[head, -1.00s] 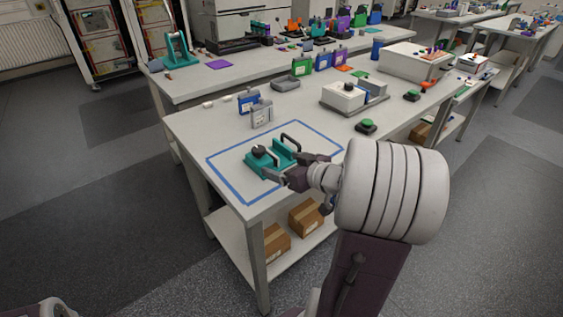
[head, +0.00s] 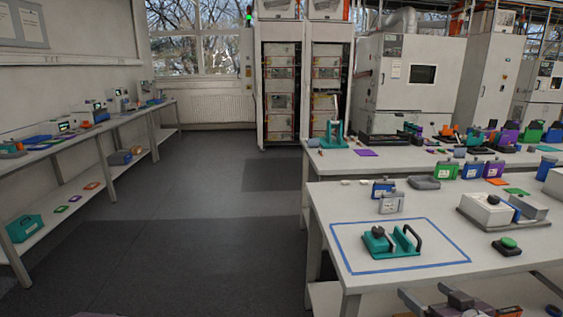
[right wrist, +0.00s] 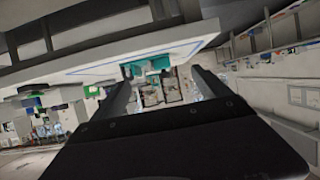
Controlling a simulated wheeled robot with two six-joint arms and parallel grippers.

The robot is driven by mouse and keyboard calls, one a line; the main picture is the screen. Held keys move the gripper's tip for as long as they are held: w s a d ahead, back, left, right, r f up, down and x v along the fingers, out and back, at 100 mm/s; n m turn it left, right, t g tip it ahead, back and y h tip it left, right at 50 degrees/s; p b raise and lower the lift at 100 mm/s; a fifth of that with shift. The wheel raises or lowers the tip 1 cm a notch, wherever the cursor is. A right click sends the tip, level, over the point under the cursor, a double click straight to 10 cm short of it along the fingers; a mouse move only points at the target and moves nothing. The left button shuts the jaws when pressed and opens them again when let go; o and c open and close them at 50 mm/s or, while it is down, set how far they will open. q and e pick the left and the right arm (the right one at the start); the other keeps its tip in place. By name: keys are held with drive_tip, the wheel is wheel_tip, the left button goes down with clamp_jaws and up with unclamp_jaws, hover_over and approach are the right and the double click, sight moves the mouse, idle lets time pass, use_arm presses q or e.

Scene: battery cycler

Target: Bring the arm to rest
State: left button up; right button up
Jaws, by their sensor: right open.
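My right gripper (head: 432,297) shows at the bottom of the head view, in front of the near bench edge and below the bench top. It is open, and its two fingers stand apart with nothing between them in the right wrist view (right wrist: 165,85). A teal fixture (head: 380,250) with a black knob and a black handle sits inside a blue taped outline (head: 345,262) on the near bench. The gripper is apart from it. Teal parts also show beyond the fingers in the right wrist view (right wrist: 145,67). My left gripper is out of view.
The near bench (head: 325,208) also holds blue and grey battery packs (head: 391,203), a white and grey device (head: 487,212) and a green button (head: 508,243). A side bench (head: 70,142) stands at the left. The floor (head: 220,205) between is clear.

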drive_tip(key=w+a+f+n+g+y, duration=0.1)
drive_tip(key=w+a, duration=0.2)
drive_tip(key=a, duration=0.5)
drive_tip(key=w+a+f+n+g+y, duration=0.1)
drive_tip(key=w+a+f, duration=0.1)
drive_tip(key=a, duration=0.6)
drive_tip(key=s+f+m+g+h, duration=0.35)
drive_tip(key=s+f+g, duration=0.8)
drive_tip(key=s, duration=0.65)
use_arm(q)
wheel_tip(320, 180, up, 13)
drive_tip(key=p, duration=1.3)
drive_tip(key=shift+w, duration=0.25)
use_arm(e)
wheel_tip(320, 180, up, 11)
drive_tip(key=t, duration=0.1)
drive_tip(key=shift+s+d, duration=0.15)
drive_tip(key=shift+s, duration=0.1)
